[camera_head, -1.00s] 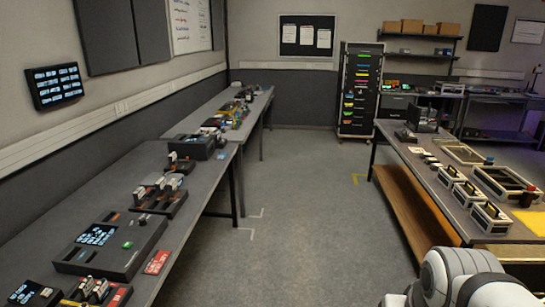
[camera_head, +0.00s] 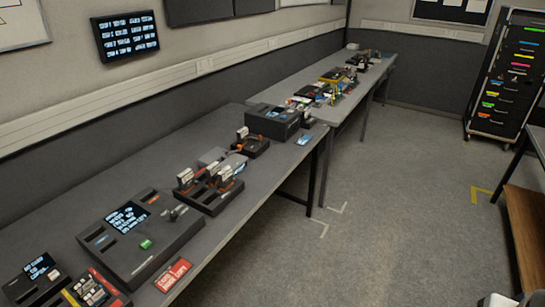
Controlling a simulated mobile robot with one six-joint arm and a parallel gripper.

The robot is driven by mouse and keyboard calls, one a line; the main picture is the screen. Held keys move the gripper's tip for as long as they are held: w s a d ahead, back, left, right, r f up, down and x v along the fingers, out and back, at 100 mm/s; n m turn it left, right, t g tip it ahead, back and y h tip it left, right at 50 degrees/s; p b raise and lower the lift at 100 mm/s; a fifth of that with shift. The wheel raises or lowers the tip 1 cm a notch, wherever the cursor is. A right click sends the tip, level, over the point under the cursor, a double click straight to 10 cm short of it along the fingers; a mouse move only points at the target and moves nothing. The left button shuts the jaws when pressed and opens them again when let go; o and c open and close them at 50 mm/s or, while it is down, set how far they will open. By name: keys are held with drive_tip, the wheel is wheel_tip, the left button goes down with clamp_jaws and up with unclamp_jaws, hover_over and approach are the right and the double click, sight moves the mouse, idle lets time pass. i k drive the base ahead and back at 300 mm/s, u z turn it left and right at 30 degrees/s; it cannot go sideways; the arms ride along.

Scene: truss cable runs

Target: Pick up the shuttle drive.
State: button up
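No label I can read marks the shuttle drive, so I cannot tell which item it is. Small upright drive-like blocks with white and orange parts (camera_head: 225,175) stand in a dark rack (camera_head: 210,200) on the left bench. Another such block (camera_head: 243,134) stands in a small dark dock (camera_head: 252,147) farther back. A large dark console (camera_head: 150,250) with a lit screen and a green button sits nearer. My gripper is not in view; only a bit of my white arm shows at the bottom right edge.
The grey bench (camera_head: 255,205) runs along the left wall, with a red sign (camera_head: 173,275) near its front edge. A dark box (camera_head: 272,122) stands at its far end. A second bench (camera_head: 385,75) continues behind. The floor (camera_head: 400,220) is clear; a drawer cabinet (camera_head: 510,80) stands at the back right.

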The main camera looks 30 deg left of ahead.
sight(225, 176)
drive_tip(key=u, duration=0.4)
drive_tip(key=i, duration=1.55)
drive_tip(key=u, duration=1.5)
drive_tip(key=i, duration=1.3)
drive_tip(key=u, duration=0.65)
